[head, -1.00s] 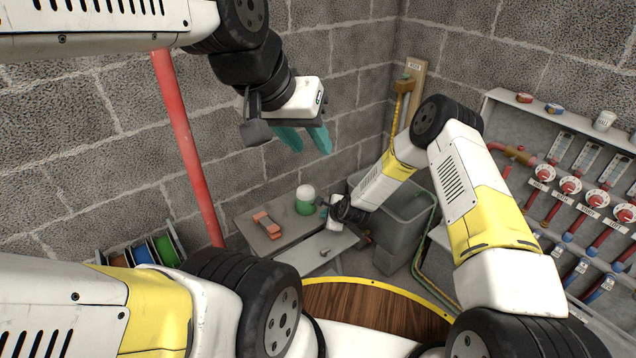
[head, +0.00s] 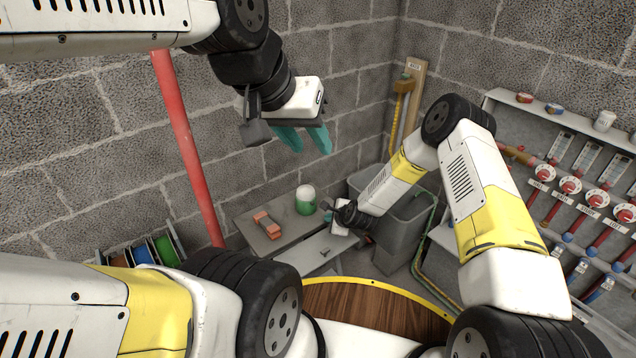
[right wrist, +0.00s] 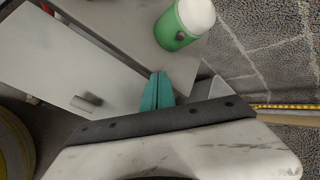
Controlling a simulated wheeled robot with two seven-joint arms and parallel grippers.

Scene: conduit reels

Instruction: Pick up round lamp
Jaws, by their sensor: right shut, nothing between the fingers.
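The round lamp, with a green body and a white dome top (head: 305,198), stands upright on the grey bench at the centre of the head view. It also shows at the top of the right wrist view (right wrist: 187,22). My right gripper (head: 328,215) is just right of the lamp, low over the bench edge. In the right wrist view its teal fingers (right wrist: 157,90) are together and empty, pointing toward the bench, apart from the lamp. My left gripper (head: 304,140) hangs high in front of the wall, its two teal fingers spread apart with nothing between them.
The grey bench (head: 247,217) holds an orange-and-grey item (head: 267,225) left of the lamp. A grey bin (head: 404,235) stands right of the bench. A red pole (head: 188,145) rises at left, near coloured reels (head: 143,252). A valve panel (head: 510,110) is at right.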

